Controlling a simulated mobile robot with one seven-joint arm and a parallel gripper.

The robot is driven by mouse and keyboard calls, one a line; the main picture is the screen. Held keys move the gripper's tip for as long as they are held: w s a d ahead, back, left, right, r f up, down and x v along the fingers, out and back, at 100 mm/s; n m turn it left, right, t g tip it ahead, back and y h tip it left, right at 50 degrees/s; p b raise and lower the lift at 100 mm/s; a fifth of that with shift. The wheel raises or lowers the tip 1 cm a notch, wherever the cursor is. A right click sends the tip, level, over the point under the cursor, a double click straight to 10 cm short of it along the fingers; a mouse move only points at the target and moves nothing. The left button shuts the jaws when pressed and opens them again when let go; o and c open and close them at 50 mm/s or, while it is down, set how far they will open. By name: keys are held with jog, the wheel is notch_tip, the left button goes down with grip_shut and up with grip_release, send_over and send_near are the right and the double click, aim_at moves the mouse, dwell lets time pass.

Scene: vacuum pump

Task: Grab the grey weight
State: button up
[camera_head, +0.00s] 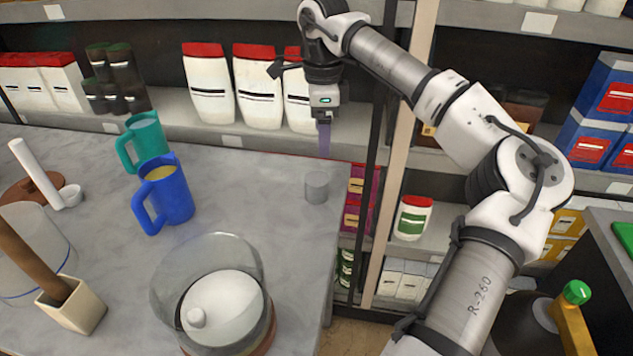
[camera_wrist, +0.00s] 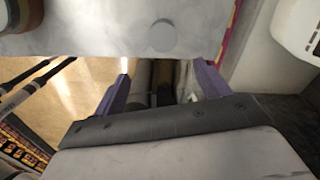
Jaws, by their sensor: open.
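The grey weight (camera_head: 317,187) is a small grey cylinder standing upright near the right edge of the grey table (camera_head: 270,215). In the wrist view the weight (camera_wrist: 162,35) shows from above as a round grey disc close to the table edge. My gripper (camera_head: 324,140) points down above the far edge of the table, higher than the weight and apart from it. In the wrist view my gripper (camera_wrist: 160,78) has its two purple fingers spread wide with nothing between them. The weight lies beyond the fingertips.
A blue jug (camera_head: 172,197), a teal jug (camera_head: 148,140) and a glass vessel with a white lid (camera_head: 222,305) stand left of the weight. Shelves with white bags (camera_head: 258,88) rise behind the table. The tabletop around the weight is clear.

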aim_at(316, 178)
notch_tip(316, 178, down, 10)
jog(key=shift+w+a+r+p, duration=0.1)
jog(key=shift+w+r+p, duration=0.05)
jog(key=shift+p, duration=0.3)
jog(key=f+p, duration=0.1)
jog(key=f, duration=0.1)
jog(key=a+f+p, duration=0.1)
jog(key=f, duration=0.1)
jog(key=shift+w+f, duration=0.15)
jog(key=shift+f, duration=0.55)
jog(key=shift+c, duration=0.3)
jog(key=c, duration=1.2)
jog(key=shift+c, duration=0.3)
jog(key=shift+r, duration=0.15)
